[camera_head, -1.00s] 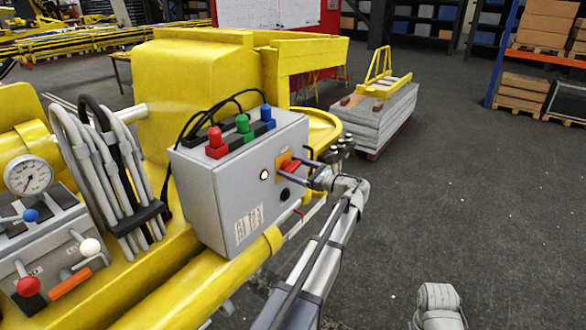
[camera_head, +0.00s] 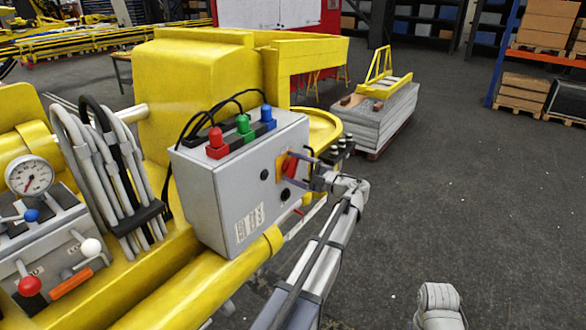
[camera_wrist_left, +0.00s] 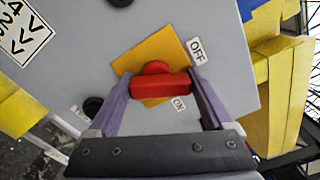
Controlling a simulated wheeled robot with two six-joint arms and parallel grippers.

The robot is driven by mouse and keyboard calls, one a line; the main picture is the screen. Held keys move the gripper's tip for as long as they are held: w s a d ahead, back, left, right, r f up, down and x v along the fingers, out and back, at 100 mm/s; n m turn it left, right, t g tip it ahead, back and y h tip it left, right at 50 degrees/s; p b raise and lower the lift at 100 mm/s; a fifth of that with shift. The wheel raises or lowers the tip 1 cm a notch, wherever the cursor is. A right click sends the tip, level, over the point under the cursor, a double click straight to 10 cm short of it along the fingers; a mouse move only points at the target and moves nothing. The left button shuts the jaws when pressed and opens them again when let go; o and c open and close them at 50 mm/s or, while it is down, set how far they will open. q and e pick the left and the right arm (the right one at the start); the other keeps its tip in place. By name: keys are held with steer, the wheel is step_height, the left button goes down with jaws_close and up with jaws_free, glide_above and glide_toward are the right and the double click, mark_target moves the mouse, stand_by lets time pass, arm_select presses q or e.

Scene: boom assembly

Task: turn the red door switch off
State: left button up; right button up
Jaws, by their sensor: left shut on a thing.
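The red door switch (camera_head: 289,166) sits on a yellow plate on the side of a grey control box (camera_head: 225,200). In the left wrist view the switch handle (camera_wrist_left: 160,86) lies across the picture, with an OFF label at its upper right and an ON label below its right part. My left gripper (camera_head: 302,170) is shut on the switch handle, with one purple finger at each end of it in the wrist view. The round lamp (camera_head: 264,175) beside the switch is dark. My right gripper is not in view.
Red, green and blue connectors with black cables stand on the box top. A yellow boom (camera_head: 200,290) runs below the box. Hoses (camera_head: 105,170) and a lever panel (camera_head: 60,250) are at left. The floor at right is open.

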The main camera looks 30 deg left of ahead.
arm_select(q)
steer(key=n, duration=0.5)
steer(key=shift+s, duration=0.15)
steer(key=shift+n, duration=0.3)
stand_by(0.4)
steer(key=o, duration=1.1)
steer(key=shift+o, duration=0.2)
steer(key=d, duration=0.7)
steer(key=shift+s+d, duration=0.3)
steer(key=shift+d, duration=0.1)
steer(key=s+d+f+h+b, duration=0.3)
steer(key=s+d+f+b, duration=0.1)
steer(key=f, duration=0.5)
steer(key=s+d+f+m+h+b, duration=0.1)
steer(key=s+d+f+h+b, duration=0.25)
steer(key=f, duration=0.45)
steer(key=s+d+f+h+b, duration=0.25)
steer(key=s+d+f, duration=0.2)
steer(key=f, duration=0.45)
steer(key=s+d+f+m+g+h+b, duration=0.1)
steer(key=s+d+f+h+b, duration=0.6)
steer(key=s+d+f, duration=0.7)
steer(key=d+m+b, duration=0.1)
steer(key=d, duration=0.2)
steer(key=shift+d+f+g+h, duration=0.15)
steer(key=shift+d+g+h, duration=0.2)
steer(key=shift+g+h, duration=0.05)
